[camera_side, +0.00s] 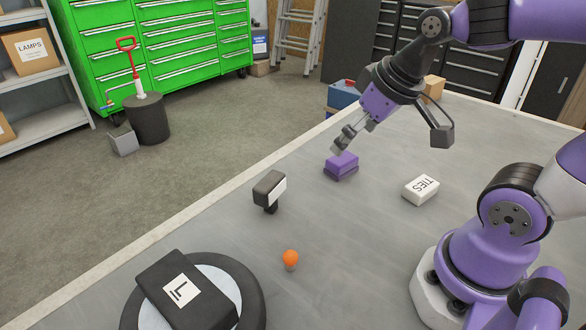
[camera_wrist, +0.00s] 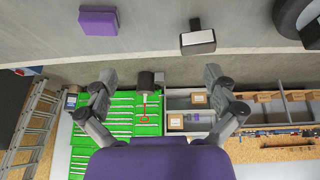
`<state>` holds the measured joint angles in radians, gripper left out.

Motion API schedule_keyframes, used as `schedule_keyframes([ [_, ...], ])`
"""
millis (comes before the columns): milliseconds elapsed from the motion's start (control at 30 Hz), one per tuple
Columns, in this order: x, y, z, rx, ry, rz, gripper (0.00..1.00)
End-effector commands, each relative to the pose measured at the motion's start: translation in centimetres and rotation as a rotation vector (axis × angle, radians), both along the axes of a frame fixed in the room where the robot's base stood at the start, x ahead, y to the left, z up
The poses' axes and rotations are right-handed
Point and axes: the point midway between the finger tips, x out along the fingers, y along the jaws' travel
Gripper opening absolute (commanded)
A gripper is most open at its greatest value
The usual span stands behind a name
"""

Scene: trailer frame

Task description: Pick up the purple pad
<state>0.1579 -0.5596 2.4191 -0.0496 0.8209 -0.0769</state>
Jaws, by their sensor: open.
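The purple pad (camera_side: 341,166) lies on the grey table, near the table's far edge in the side view. It also shows at the top left of the wrist view (camera_wrist: 98,21), apart from the fingers. My gripper (camera_side: 343,141) is just above the pad in the side view, tilted down toward the left. In the wrist view my gripper (camera_wrist: 158,82) has its two fingers wide apart with nothing between them. Whether a fingertip touches the pad cannot be told from the side view.
A white TIES box (camera_side: 421,190) lies right of the pad. A black block with a white face (camera_side: 269,188) stands to the left. An orange-topped item (camera_side: 290,259) and a black box marked L (camera_side: 186,291) on a round black-rimmed base are nearer. Table between them is clear.

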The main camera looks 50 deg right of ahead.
Motion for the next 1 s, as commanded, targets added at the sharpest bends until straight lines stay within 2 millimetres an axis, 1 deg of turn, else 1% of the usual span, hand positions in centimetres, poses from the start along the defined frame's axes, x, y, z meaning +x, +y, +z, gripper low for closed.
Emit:
schedule_keyframes([
  [33, 1.0, -1.7, -0.8, 0.001, 0.025, -0.033, 1.0],
  [100, 2.4, -4.2, -1.8, 0.001, 0.043, -0.063, 1.0],
  [167, 3.3, -6.3, -2.8, 0.005, 0.054, -0.086, 1.0],
  [200, 3.8, -7.7, -3.5, 0.009, 0.06, -0.102, 1.0],
  [300, 4.4, -10.5, -5.1, 0.019, 0.066, -0.129, 1.0],
  [400, 4.6, -12.1, -6.1, 0.027, 0.067, -0.144, 1.0],
  [500, 5.0, -12.7, -7.2, 0.031, 0.069, -0.147, 1.0],
  [700, 6.2, -12.8, -10.2, 0.03, 0.069, -0.146, 1.0],
  [867, 6.7, -12.9, -11.3, 0.029, 0.068, -0.146, 1.0],
  [1000, 7.7, -13.0, -12.9, 0.03, 0.07, -0.144, 1.0],
])
